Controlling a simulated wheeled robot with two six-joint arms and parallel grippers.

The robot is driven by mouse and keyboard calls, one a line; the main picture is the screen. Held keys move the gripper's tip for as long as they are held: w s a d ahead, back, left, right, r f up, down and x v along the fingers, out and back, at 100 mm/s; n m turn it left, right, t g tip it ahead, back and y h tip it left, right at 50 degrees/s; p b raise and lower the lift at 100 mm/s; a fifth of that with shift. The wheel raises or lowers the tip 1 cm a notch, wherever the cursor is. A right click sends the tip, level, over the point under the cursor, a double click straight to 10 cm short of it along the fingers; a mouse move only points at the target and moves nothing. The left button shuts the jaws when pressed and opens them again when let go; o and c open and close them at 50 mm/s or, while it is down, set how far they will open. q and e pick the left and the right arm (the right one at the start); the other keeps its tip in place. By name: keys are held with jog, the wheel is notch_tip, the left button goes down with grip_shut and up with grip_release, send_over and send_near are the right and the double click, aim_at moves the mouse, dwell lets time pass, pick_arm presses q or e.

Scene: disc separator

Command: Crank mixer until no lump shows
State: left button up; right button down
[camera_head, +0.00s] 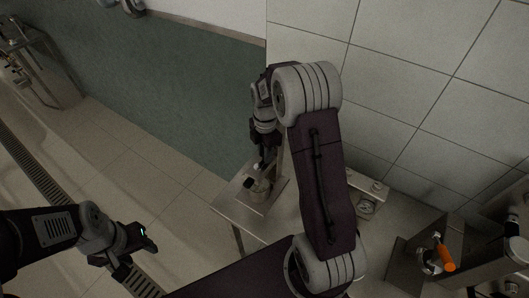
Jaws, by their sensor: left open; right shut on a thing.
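The mixer (260,192) is a small pale vessel on a metal stand at the corner of a steel table. A small black part (248,182) shows at its top left. My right gripper (263,163) is directly above the vessel, pointing down and shut on what looks like the mixer's crank; the fingers hide most of it. The inside of the vessel is too small and dark to tell whether lumps show. My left gripper (136,248) is open and empty, low at the left, well away from the mixer.
The steel table (240,212) carries a small device with a dial (366,207) to the right. Further right are a metal box (408,258) and an orange-handled part (444,252). A tiled wall (420,70) stands behind. Open floor lies left, with a drain grate (38,166).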

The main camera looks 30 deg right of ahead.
jog(key=c, duration=1.3)
grip_release()
jog(key=shift+o, duration=0.2)
jog(key=shift+r, duration=0.35)
notch_tip(320, 180, up, 8)
jog(key=shift+f+b, duration=0.1)
jog(key=shift+b, duration=0.7)
jog(key=shift+r, duration=0.3)
